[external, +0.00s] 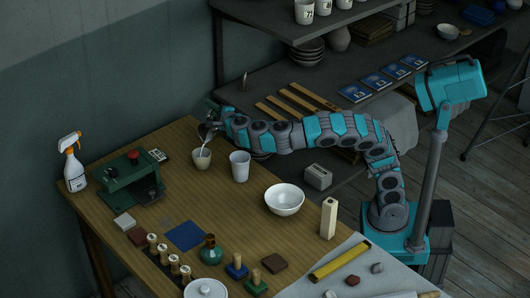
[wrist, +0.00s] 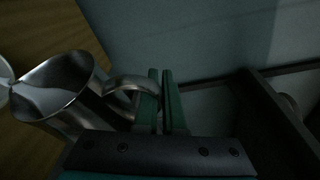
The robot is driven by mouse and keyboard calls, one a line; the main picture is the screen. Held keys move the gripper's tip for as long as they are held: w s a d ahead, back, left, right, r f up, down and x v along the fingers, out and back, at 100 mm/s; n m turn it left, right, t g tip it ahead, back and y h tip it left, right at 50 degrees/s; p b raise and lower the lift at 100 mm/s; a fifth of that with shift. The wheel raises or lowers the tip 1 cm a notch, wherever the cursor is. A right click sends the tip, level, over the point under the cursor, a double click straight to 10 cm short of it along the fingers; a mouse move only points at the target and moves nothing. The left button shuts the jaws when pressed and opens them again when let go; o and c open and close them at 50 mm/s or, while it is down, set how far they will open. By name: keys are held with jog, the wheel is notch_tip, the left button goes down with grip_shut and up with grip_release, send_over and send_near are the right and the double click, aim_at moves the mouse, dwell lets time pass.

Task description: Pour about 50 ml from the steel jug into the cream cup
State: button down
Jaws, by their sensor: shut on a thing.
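The steel jug (external: 207,131) is held tilted above the cream cup (external: 202,160), its mouth towards the cup. A thin pale streak, which looks like liquid, runs from the jug's lip down into the cup. My gripper (external: 213,114) is shut on the jug's handle. In the wrist view the jug (wrist: 62,85) lies tipped to the left, and the green fingers of my gripper (wrist: 160,100) close on its handle. A piece of the cream cup's pale rim (wrist: 4,78) shows at the left edge. The level in the cup cannot be read.
A pale tumbler (external: 240,166) stands just right of the cup, and a white bowl (external: 284,199) farther right. A green machine (external: 130,178) and a spray bottle (external: 73,165) stand at the left. Shelves (external: 290,75) run behind the table.

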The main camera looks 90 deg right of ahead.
jog(key=shift+w+a+r+n, duration=0.15)
jog(key=shift+a+r+n, duration=0.05)
jog(key=shift+n, duration=0.1)
dwell(0.5)
jog(key=s+d+f+m, duration=0.1)
jog(key=s+d+m, duration=0.1)
jog(key=d, duration=0.1)
jog(key=shift+s+f+y, duration=0.1)
jog(key=shift+f+y, duration=0.3)
jog(key=shift+d+f+m, duration=0.15)
jog(key=shift+f+m, duration=0.2)
jog(key=shift+m, duration=0.05)
jog(key=shift+s+d+f+m+y, duration=0.2)
jog(key=shift+d+f+m+y, duration=0.1)
jog(key=shift+f+m, duration=0.1)
jog(key=shift+s+d+f+m+y+b, duration=0.1)
jog(key=shift+d+f+m+y+b, duration=0.05)
jog(key=shift+f+m+b, duration=0.2)
jog(key=shift+s+d+f+m+y+b, duration=0.15)
jog(key=shift+f+b, duration=0.1)
jog(key=shift+f, duration=0.2)
jog(key=shift+b, duration=0.4)
jog(key=shift+r, duration=0.1)
